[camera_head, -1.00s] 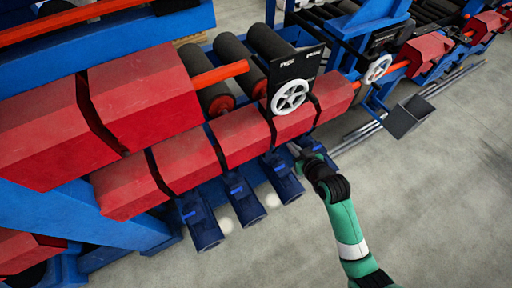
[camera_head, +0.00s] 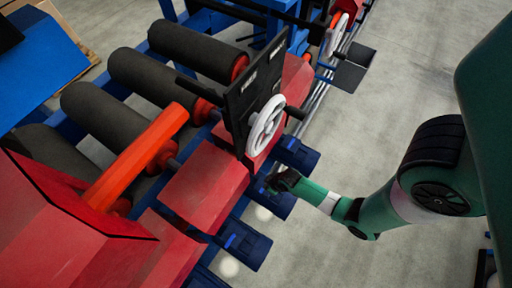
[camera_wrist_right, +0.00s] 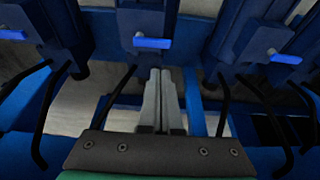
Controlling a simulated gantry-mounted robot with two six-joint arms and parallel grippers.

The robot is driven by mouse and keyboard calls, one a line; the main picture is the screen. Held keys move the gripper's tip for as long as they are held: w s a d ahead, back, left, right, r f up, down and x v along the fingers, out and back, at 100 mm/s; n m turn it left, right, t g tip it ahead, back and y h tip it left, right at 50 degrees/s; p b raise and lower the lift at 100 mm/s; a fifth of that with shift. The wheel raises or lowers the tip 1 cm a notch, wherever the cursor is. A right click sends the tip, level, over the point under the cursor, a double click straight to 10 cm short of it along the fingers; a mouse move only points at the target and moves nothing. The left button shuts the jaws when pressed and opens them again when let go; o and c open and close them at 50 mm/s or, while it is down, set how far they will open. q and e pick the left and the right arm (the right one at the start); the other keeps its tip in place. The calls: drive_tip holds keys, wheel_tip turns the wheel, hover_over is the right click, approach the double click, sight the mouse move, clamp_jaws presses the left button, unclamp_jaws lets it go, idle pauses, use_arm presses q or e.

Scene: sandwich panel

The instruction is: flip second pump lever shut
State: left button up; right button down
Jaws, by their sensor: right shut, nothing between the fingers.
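Several dark blue pumps stand in a row along the red-covered machine; three show in the head view, one (camera_head: 246,246) nearest, one (camera_head: 281,205) in the middle, one (camera_head: 300,155) farther. In the right wrist view each has a small bright blue lever: left (camera_wrist_right: 12,34), middle (camera_wrist_right: 152,43) and right (camera_wrist_right: 286,58). All three lie roughly crosswise. My right gripper (camera_head: 272,183) is beside the middle pump in the head view. In the wrist view its fingers (camera_wrist_right: 160,85) are together, empty, just below the middle lever and apart from it. My left gripper is out of view.
A white handwheel (camera_head: 265,126) on a black panel (camera_head: 240,100) stands above the pumps. Black hoses (camera_wrist_right: 222,105) hang around the pumps in the wrist view. Dark rollers (camera_head: 195,52) lie behind. The grey floor (camera_head: 400,85) at right is open.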

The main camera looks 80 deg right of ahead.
drive_tip(key=b+x, duration=0.6)
drive_tip(key=x, duration=0.4)
drive_tip(key=shift+w+b, duration=0.15)
drive_tip(key=shift+b, duration=0.25)
drive_tip(key=shift+r, duration=0.1)
